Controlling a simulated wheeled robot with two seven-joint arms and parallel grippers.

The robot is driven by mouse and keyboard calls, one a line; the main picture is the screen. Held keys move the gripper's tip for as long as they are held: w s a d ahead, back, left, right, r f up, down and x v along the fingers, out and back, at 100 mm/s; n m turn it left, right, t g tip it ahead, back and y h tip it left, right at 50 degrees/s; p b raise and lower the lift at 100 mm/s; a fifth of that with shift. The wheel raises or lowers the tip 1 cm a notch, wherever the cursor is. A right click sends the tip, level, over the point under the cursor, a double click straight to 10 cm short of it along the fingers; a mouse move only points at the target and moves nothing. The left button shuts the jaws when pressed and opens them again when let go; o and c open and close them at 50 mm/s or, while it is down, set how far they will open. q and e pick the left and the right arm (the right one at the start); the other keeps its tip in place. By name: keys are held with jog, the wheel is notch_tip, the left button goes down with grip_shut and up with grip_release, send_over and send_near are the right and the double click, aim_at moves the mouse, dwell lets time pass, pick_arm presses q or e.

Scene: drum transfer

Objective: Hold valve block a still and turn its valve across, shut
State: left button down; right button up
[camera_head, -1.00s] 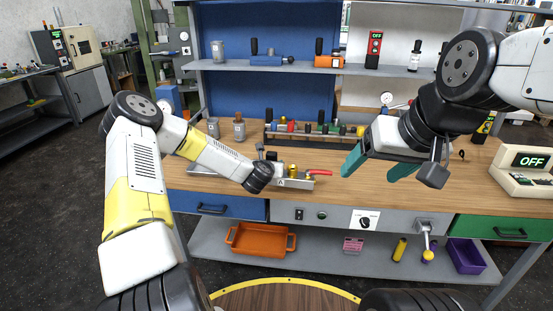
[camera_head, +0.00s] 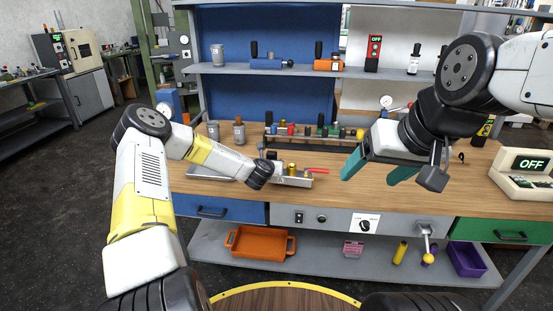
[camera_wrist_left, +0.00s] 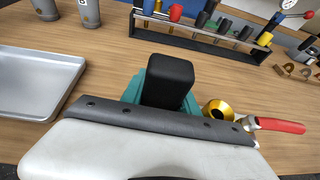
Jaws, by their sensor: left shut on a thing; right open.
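Valve block a (camera_head: 300,181) is a grey metal block on the bench, with a brass valve body and a red lever (camera_head: 317,170) that points right along the block. In the left wrist view the brass part (camera_wrist_left: 218,109) and red lever (camera_wrist_left: 280,125) sit right of my gripper. My left gripper (camera_wrist_left: 165,88) has its teal fingers shut on the block's black upright grip (camera_wrist_left: 168,75); my wrist hides part of the block in the head view. My right gripper (camera_head: 378,169) is open and empty above the bench, right of the lever tip and apart from it.
A rack (camera_head: 310,146) with several coloured-handled parts stands behind the block. A box reading OFF (camera_head: 525,168) stands at the right. Bare bench lies under my right gripper.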

pick_arm(q)
jog(key=shift+w+a+r+x, duration=0.1)
jog(key=shift+a+r+x, duration=0.1)
jog(key=shift+x, duration=1.05)
jog(key=shift+w+a+r+x, duration=0.15)
jog(key=shift+a+x, duration=0.1)
jog(key=shift+x, duration=0.95)
jog(key=shift+w+a+r+x, duration=0.1)
jog(key=shift+a+r+x, duration=0.1)
jog(key=shift+x, duration=1.05)
jog(key=shift+s+f, duration=0.1)
jog(key=shift+f, duration=0.3)
jog(key=shift+s+f, duration=0.1)
jog(key=shift+f, duration=0.05)
